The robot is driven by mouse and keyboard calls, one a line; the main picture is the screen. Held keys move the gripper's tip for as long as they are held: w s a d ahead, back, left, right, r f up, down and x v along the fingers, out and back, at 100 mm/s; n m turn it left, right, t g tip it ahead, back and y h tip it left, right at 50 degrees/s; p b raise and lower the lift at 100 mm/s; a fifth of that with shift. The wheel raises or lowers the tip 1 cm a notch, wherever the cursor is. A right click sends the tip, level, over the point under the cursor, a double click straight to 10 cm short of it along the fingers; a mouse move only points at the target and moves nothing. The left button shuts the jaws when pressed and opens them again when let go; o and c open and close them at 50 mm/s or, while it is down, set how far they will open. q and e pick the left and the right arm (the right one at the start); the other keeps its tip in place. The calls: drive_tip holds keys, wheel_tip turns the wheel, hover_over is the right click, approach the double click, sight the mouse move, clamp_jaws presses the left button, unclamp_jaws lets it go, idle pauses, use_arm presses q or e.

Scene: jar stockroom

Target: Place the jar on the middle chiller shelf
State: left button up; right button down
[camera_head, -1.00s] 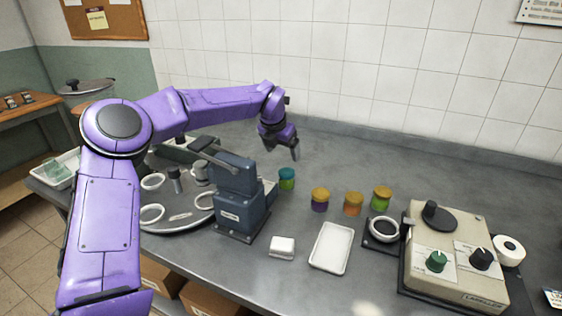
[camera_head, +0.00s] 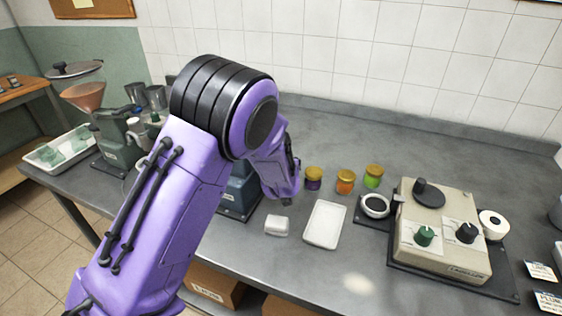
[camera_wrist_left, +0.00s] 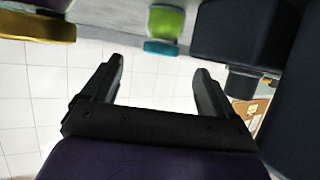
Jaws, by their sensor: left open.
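Three jars stand in a row on the grey counter in the head view: a purple jar with a gold lid (camera_head: 314,179), an orange jar (camera_head: 345,182) and a green jar with a yellowish lid (camera_head: 373,176). A green jar with a teal lid (camera_wrist_left: 164,28) shows inverted in the left wrist view, beyond and between my fingertips and apart from them. My arm hides it in the head view. My left gripper (camera_wrist_left: 157,66) is open and empty; in the head view it is low beside the purple jar, partly hidden. No chiller shelf and no right gripper are in view.
A white tray (camera_head: 325,224) and a small white block (camera_head: 276,225) lie in front of the jars. A beige labeller (camera_head: 440,245) stands to the right. A dark blue machine (camera_head: 238,190) is partly behind my arm. Bare counter lies behind the jars.

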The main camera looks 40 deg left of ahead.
use_arm(q)
drive_tip(key=x, duration=0.5)
drive_tip(key=p+x, duration=0.1)
drive_tip(key=x, duration=0.1)
drive_tip(key=shift+w+a+r, duration=0.2)
drive_tip(key=shift+w+a, duration=0.05)
drive_tip(key=shift+a, duration=0.05)
drive_tip(key=shift+s+d+r, duration=0.1)
drive_tip(key=shift+s, duration=0.05)
drive_tip(key=c, duration=1.4)
